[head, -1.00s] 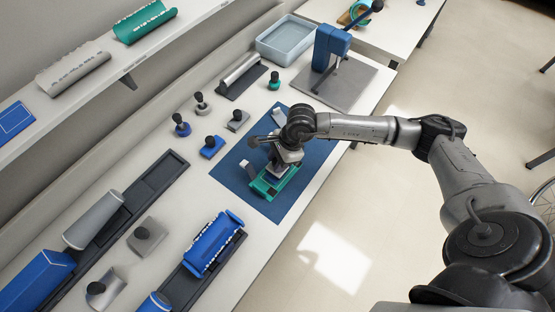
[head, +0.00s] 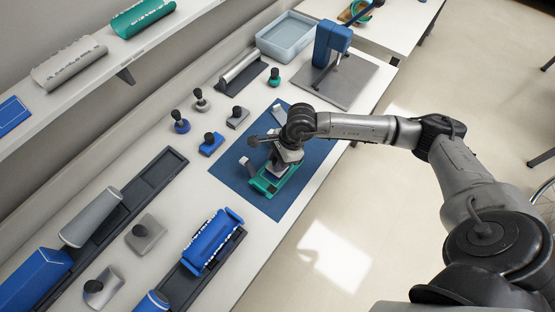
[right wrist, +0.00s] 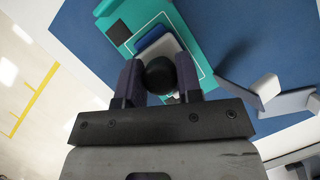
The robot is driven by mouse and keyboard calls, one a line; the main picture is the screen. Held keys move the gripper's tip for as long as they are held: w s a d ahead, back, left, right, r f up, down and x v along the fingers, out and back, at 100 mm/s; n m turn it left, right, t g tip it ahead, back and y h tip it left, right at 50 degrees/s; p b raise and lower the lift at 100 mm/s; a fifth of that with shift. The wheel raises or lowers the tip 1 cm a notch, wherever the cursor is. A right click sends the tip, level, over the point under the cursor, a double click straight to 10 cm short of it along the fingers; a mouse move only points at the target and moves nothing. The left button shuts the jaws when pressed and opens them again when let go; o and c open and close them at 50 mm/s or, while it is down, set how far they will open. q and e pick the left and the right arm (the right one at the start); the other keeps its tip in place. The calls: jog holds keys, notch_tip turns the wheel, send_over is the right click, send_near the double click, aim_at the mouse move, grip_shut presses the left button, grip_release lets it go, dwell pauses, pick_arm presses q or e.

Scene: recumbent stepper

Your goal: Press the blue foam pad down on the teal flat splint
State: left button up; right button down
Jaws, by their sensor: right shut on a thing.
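The teal flat splint (head: 262,186) lies on a blue mat, partly hidden by my right gripper (head: 283,166) in the head view. In the right wrist view the teal splint (right wrist: 197,38) shows a white outline and dark patches. A strip of the blue foam pad (right wrist: 152,37) shows over the splint, at the edge of a pale grey block (right wrist: 165,47). My right gripper (right wrist: 160,78) is shut on the black round knob (right wrist: 159,75) above this block. The block hides much of the pad, and I cannot tell how firmly they touch. My left gripper is not in view.
The blue mat (head: 300,185) has bare room right of the splint. Grey upright pieces (right wrist: 265,88) stand close by. Several knobbed tools, such as a blue one (head: 211,144), stand left of the mat. A blue press (head: 330,45) and tray (head: 286,38) are behind.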

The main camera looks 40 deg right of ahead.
dwell(0.4)
